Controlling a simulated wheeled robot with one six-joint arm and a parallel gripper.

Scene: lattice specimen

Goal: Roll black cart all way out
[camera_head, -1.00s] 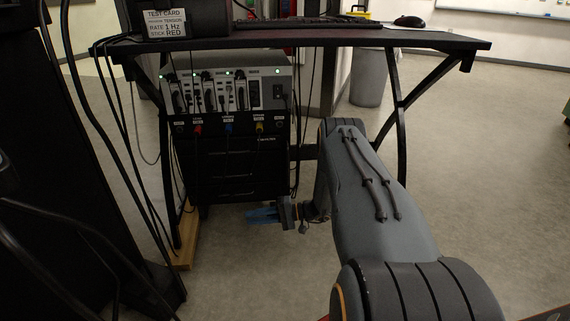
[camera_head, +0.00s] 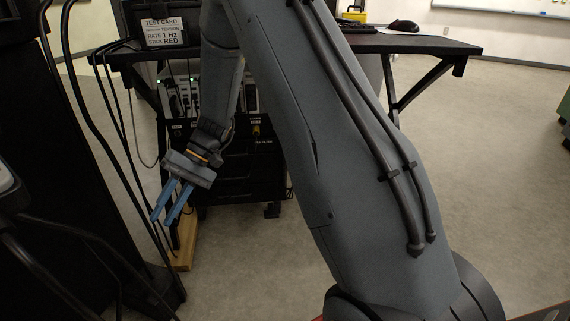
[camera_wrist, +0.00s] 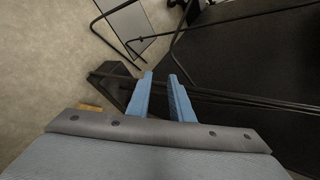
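The black cart (camera_head: 245,178) stands under the desk with drawers in its front. A grey instrument box with cables (camera_head: 182,92) sits on top of it. My arm crosses in front and hides much of the box and the cart's upper part. My gripper (camera_head: 161,221) hangs in front and left of the cart, pointing down and left, apart from it. Its two blue fingers are apart with nothing between them. In the wrist view, my gripper (camera_wrist: 160,75) also shows an empty gap. I cannot make out the cart there.
The black desk (camera_head: 430,44) stands over the cart. Loose black cables (camera_head: 118,150) hang at the left near my fingers, beside a tall black panel (camera_head: 85,130). A wooden block (camera_head: 186,245) lies on the floor by the desk's left foot. Floor at right is clear.

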